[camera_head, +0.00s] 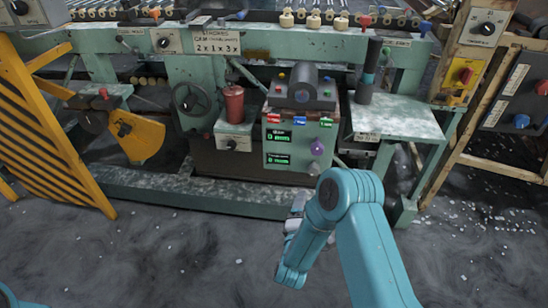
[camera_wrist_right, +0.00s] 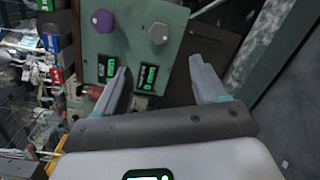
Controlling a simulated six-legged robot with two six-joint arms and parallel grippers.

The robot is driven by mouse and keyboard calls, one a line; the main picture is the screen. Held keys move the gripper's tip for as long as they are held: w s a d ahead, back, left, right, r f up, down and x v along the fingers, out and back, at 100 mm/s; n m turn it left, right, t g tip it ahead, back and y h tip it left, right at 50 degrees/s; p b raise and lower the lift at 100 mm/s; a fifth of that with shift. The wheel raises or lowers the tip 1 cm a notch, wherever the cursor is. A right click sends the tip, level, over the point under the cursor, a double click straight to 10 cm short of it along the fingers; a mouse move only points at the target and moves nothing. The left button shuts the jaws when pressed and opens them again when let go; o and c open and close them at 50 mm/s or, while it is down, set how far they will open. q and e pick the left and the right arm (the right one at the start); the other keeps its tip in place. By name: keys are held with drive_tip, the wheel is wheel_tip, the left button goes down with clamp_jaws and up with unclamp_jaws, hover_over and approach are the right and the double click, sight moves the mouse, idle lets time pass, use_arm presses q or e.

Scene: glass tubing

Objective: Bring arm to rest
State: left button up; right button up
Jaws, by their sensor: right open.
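My right arm (camera_head: 365,235) is teal and reaches up from the bottom right, bent at a high joint and folded downward. My right gripper (camera_head: 294,215) is partly hidden behind its forearm, above the grey floor in front of the machine. In the right wrist view the gripper (camera_wrist_right: 158,75) has its two grey fingers spread apart with nothing between them. The green control panel (camera_wrist_right: 125,45) lies beyond the fingers; I see no contact with it. A small teal piece of my left arm shows at the bottom left corner, but its gripper does not.
The control box (camera_head: 290,140) has green displays and a purple knob. A red canister (camera_head: 234,104) stands left of it and a dark cylinder (camera_head: 366,85) stands on the side table (camera_head: 405,118). A yellow striped barrier (camera_head: 50,130) is at left. The front floor (camera_head: 150,250) is mostly clear.

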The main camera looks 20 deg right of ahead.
drive_tip(key=s+a+f+m+g+y, duration=0.6)
drive_tip(key=s+a+f+y, duration=0.35)
drive_tip(key=a+y, duration=0.2)
drive_tip(key=s+a+f+m+g+y, duration=0.2)
drive_tip(key=s+a+m+g, duration=0.2)
drive_tip(key=s+m, duration=0.3)
drive_tip(key=s+a+f+m+g+y, duration=0.1)
drive_tip(key=s+a+f+m+g, duration=0.2)
drive_tip(key=s, duration=0.5)
wheel_tip(320, 180, up, 26)
drive_tip(key=m+p, duration=0.1)
drive_tip(key=p, duration=2.4)
drive_tip(key=shift+r, duration=0.15)
drive_tip(key=shift+w, duration=0.15)
